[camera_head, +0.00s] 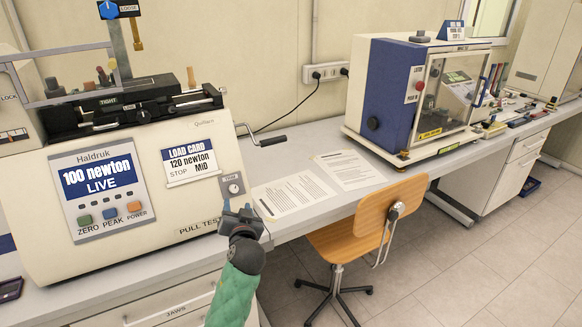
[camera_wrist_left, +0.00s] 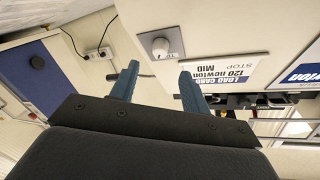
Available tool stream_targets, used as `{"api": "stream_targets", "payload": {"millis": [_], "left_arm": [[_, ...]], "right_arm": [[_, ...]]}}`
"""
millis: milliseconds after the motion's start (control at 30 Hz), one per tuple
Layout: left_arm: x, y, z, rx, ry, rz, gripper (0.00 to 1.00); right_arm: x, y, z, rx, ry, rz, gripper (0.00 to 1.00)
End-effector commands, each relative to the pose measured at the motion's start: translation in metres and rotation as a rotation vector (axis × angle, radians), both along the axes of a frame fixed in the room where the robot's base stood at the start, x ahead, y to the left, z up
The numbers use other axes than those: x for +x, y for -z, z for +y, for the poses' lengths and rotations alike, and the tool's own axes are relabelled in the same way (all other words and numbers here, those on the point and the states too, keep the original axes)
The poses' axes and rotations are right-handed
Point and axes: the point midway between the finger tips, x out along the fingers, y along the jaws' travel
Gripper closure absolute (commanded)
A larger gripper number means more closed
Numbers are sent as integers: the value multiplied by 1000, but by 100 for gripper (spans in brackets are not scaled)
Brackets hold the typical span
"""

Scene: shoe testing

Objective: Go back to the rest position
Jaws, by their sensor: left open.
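My left gripper (camera_head: 238,206) is open and empty, with its arm in a green sleeve coming up from the bottom of the head view. It is in front of the lower right corner of the cream pull tester (camera_head: 160,245), just below the round TRIM knob (camera_head: 235,188). In the left wrist view the two blue-grey fingers (camera_wrist_left: 159,72) stand apart with nothing between them. The knob (camera_wrist_left: 160,46) shows beyond them; I cannot tell how far it is from the fingertips. My right gripper is not in view.
The tester's display (camera_head: 98,183) reads 100 newton LIVE; its load card (camera_head: 191,162) reads 120 newton, MID. Printed sheets (camera_head: 292,194) lie on the bench. A wooden chair (camera_head: 345,240) stands at the bench front. A blue and white machine (camera_head: 395,85) stands further right.

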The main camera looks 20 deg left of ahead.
Motion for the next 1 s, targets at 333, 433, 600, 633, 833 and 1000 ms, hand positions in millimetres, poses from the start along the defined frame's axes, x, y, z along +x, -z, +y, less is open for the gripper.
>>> {"api": "stream_targets", "payload": {"millis": [333, 433, 600, 633, 833, 1000], "left_arm": [[-34, 52, -20, -106, 37, 143, 53], [-65, 91, -39, -192, 73, 268, 53], [-130, 152, -78, -335, 146, 503, 53], [-142, 161, -85, -358, 160, 544, 53], [-208, 198, -123, -469, 242, 759, 53], [-247, 214, -145, -527, 291, 878, 53]], "right_arm": [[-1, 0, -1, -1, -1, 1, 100], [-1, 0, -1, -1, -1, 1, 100], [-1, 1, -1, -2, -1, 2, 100], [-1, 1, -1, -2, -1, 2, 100], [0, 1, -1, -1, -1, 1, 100], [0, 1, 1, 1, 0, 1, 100]]}}
